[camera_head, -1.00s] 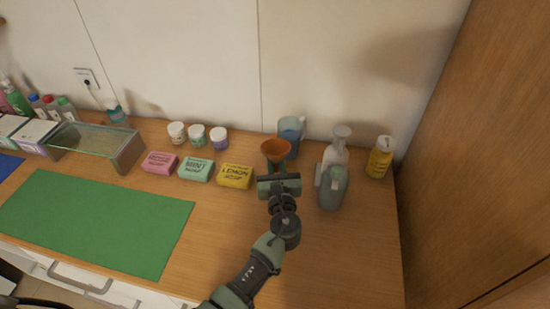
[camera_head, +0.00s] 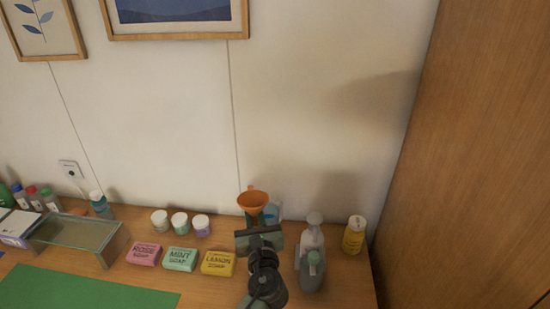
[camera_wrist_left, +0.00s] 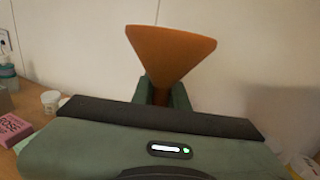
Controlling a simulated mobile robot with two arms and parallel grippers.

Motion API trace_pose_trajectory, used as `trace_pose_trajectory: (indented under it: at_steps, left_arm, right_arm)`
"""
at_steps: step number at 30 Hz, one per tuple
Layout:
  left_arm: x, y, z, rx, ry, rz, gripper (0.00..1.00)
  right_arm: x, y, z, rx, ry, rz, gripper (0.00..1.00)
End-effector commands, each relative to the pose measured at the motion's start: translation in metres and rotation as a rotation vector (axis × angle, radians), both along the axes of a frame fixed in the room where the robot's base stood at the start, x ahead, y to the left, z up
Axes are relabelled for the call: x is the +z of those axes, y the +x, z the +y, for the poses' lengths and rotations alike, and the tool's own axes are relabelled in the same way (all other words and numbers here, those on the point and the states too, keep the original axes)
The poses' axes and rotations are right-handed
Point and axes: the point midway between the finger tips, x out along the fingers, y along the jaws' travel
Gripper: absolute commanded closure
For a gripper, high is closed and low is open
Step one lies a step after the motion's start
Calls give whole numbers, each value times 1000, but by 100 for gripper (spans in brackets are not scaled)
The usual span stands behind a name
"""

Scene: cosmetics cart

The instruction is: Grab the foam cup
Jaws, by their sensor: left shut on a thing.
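My left gripper (camera_head: 262,222) is shut on an orange funnel (camera_head: 252,198), wide end up. In the left wrist view the funnel (camera_wrist_left: 171,50) rises from between the two green fingers (camera_wrist_left: 160,96), its narrow stem between them. It appears held above the table. A translucent blue cup or jug (camera_head: 273,211) stands behind the gripper at the back of the table, partly hidden. I see nothing that is clearly a foam cup. My right gripper is not in view.
Pink, mint and yellow soap boxes (camera_head: 217,263) lie left of the gripper, with several small white-lidded jars (camera_head: 160,220) behind. A grey pump bottle (camera_head: 311,262) and a yellow bottle (camera_head: 354,234) stand right. A green mat (camera_head: 80,289) lies at the left front.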

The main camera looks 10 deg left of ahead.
Motion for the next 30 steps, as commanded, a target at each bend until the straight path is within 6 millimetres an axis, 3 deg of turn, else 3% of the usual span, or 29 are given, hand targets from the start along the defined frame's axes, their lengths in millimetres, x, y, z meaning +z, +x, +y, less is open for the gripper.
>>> trace_pose_trajectory:
  at_steps: [5, 8, 12, 18, 24, 30]
  left_arm:
    - [-16, -12, 10, 0, 4, 1, 100]
    - [-37, -33, 25, -6, 11, -1, 100]
    - [-73, -77, 49, -29, 26, -4, 100]
    - [-105, -147, 70, -100, 40, -9, 100]
    - [-117, -209, 73, -201, 34, -7, 100]
    - [-114, -248, 67, -284, 13, -2, 100]
  right_arm:
    - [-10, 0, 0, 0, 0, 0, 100]
    - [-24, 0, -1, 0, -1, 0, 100]
    - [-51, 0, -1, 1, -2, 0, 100]
    - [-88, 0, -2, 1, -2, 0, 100]
    - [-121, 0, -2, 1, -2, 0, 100]
    - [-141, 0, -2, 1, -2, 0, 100]
